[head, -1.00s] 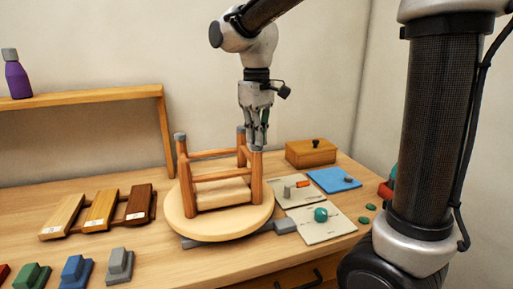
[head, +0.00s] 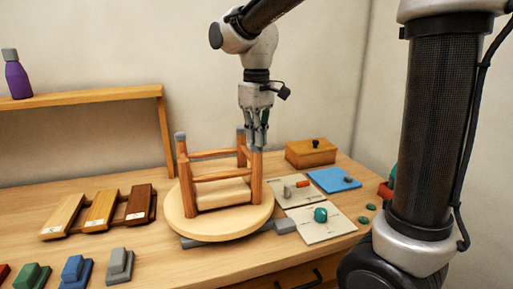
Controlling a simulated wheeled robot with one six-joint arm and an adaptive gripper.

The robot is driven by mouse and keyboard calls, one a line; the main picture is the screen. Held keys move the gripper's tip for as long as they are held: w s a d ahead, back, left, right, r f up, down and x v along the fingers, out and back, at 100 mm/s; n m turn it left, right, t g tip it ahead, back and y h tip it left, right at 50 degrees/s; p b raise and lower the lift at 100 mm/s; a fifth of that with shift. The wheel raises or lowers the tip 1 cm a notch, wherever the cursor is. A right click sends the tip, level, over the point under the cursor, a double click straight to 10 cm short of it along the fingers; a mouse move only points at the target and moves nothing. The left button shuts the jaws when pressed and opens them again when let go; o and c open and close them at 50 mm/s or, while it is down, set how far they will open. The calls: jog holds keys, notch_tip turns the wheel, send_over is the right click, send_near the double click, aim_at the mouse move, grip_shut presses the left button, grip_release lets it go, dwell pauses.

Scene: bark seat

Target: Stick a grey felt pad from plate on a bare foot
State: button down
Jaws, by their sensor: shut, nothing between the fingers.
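The left leg (head: 183,172) and the back leg (head: 240,150) have grey tips. My gripper (head: 257,146) points straight down at the top of the right front leg (head: 256,180), its fingers together and empty. The fingertips are at or just above that foot and partly hide it, so I cannot tell contact. A fourth leg is not clearly visible. A blue plate (head: 325,177) at the right carries a small grey pad (head: 348,180).
Two pale cards hold a grey piece (head: 287,192), an orange piece (head: 302,184) and a teal piece (head: 320,215). Green pads (head: 370,207) lie right of them. A wooden box (head: 311,152) stands behind. Wood samples (head: 102,210) and coloured blocks (head: 76,272) are left.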

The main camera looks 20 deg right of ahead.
jog(key=shift+f, duration=0.1)
jog(key=shift+r, duration=3.05)
jog(key=shift+w, duration=0.1)
jog(key=f, duration=0.3)
jog(key=shift+s+d+m, duration=0.1)
jog(key=shift+s+m, duration=0.2)
jog(key=s+d+f+m+t, duration=0.2)
jog(key=s+d, duration=0.5)
jog(key=s, duration=0.2)
jog(key=s+d+f+m+t, duration=0.2)
jog(key=s+d+m, duration=0.1)
jog(key=s+d, duration=0.4)
jog(key=shift+s+d+f, duration=0.25)
jog(key=shift+s+d, duration=0.1)
jog(key=shift+s, duration=0.95)
